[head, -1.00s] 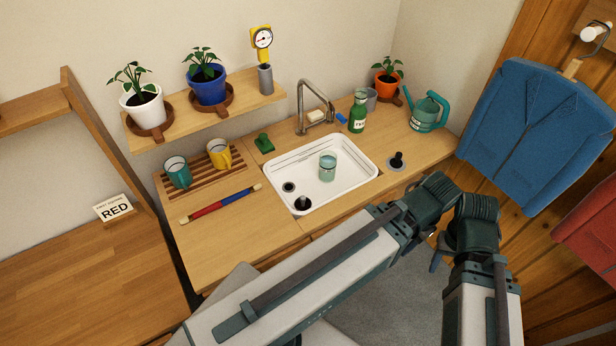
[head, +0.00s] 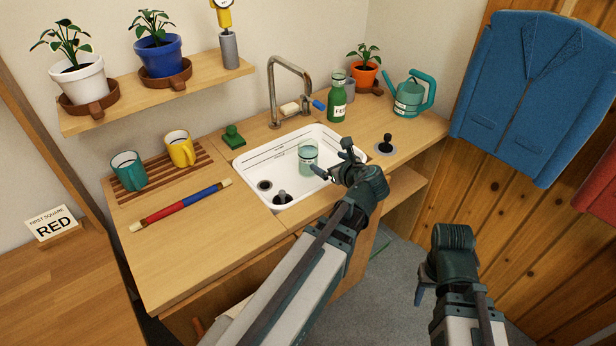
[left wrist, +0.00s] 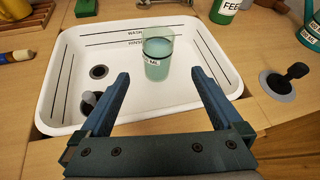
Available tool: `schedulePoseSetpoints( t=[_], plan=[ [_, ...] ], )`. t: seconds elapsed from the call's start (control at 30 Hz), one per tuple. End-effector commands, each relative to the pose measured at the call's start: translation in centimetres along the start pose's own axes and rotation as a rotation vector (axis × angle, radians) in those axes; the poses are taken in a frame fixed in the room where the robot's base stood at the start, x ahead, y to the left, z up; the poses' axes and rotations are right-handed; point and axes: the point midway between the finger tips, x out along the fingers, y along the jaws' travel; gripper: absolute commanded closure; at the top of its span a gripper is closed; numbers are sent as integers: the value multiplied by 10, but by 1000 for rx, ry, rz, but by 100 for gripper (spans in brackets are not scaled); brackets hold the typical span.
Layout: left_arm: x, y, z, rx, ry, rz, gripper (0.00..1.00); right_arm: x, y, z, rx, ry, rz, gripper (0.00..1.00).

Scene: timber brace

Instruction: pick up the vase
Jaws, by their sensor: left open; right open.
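A pale green see-through glass vessel (head: 308,155), the only vase-like thing I make out, stands upright in the white sink (head: 250,164). It also shows in the left wrist view (left wrist: 158,52), with dark lettering ending in "ML". My left gripper (head: 334,159) is open and empty at the sink's front right rim, just right of the vessel. In the left wrist view the left gripper (left wrist: 160,76) has its fingers spread, with the vessel beyond and between them, apart from both. My right gripper (head: 421,290) is low at the right, away from the counter; its fingers are mostly hidden.
A tap (head: 290,90) rises behind the sink. A green bottle (head: 337,103), a watering can (head: 408,97) and a black-knobbed fitting (head: 385,145) stand to the right. Two mugs (head: 180,150) and a red-blue rod (head: 182,205) lie left. The counter's front left is clear.

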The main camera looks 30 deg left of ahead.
Motion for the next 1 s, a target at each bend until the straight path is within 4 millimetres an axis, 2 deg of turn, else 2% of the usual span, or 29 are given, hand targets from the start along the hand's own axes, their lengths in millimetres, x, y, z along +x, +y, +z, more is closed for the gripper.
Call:
schedulePoseSetpoints(
  t=[0.03,0.1,0.37,0.73,0.9,1.0],
  plan=[
    [9,1,-3,51,-23,-4,0,12,-1,-1,0,0,0,50],
    [13,1,0,107,-47,-8,0,15,-1,-1,0,0,0,50],
    [19,0,5,153,-66,-10,0,17,-2,-1,0,0,0,50],
    [84,-1,8,150,-64,-7,0,43,-4,-2,0,0,0,50],
    [98,0,10,150,-64,-9,0,47,-4,-3,0,0,0,50],
    [101,0,11,150,-63,-10,0,47,-4,-3,0,0,0,50]
  ],
)
